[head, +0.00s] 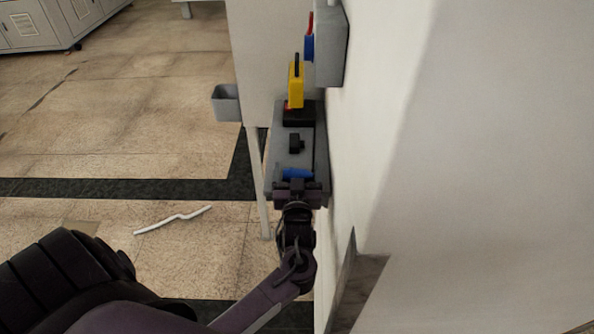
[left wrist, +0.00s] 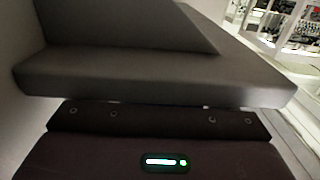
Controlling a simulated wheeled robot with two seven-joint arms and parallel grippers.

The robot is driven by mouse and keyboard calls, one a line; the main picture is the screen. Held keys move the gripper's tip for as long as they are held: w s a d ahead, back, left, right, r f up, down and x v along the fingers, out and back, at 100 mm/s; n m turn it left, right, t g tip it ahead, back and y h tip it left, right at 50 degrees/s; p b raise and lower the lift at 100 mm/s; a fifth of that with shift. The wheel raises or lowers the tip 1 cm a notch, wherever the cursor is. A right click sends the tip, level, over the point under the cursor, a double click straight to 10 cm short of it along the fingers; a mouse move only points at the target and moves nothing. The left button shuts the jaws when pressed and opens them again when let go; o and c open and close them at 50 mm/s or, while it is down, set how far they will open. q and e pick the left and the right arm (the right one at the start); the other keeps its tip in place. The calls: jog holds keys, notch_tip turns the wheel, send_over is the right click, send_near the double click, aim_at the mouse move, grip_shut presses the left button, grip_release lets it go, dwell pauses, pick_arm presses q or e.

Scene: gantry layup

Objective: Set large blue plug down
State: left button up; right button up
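The large blue plug (head: 296,173) lies sideways at the near end of the narrow grey shelf (head: 279,155) in the head view. My left gripper (head: 297,183) is right at the plug, on its near side, and covers part of it. Its fingertips are hidden, so I cannot tell whether they are closed on the plug or whether the plug rests on the shelf. The left wrist view shows a grey slab edge (left wrist: 160,78) close in front of the gripper body; neither plug nor fingers show there. My right gripper is not in view.
A small black block (head: 295,143) sits mid-shelf. A yellow device (head: 296,88) stands on a black base at the far end. A grey wall box (head: 332,48) with a blue-and-red part (head: 309,46) is beyond. The wall bounds the right; a grey bin (head: 226,103) hangs left.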

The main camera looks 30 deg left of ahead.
pick_arm(q)
jog(key=shift+o, duration=0.7)
jog(key=shift+r, duration=0.1)
jog(key=shift+r, duration=0.2)
jog(key=b+v, duration=0.3)
jog(key=v, duration=0.9)
jog(key=shift+f, duration=0.15)
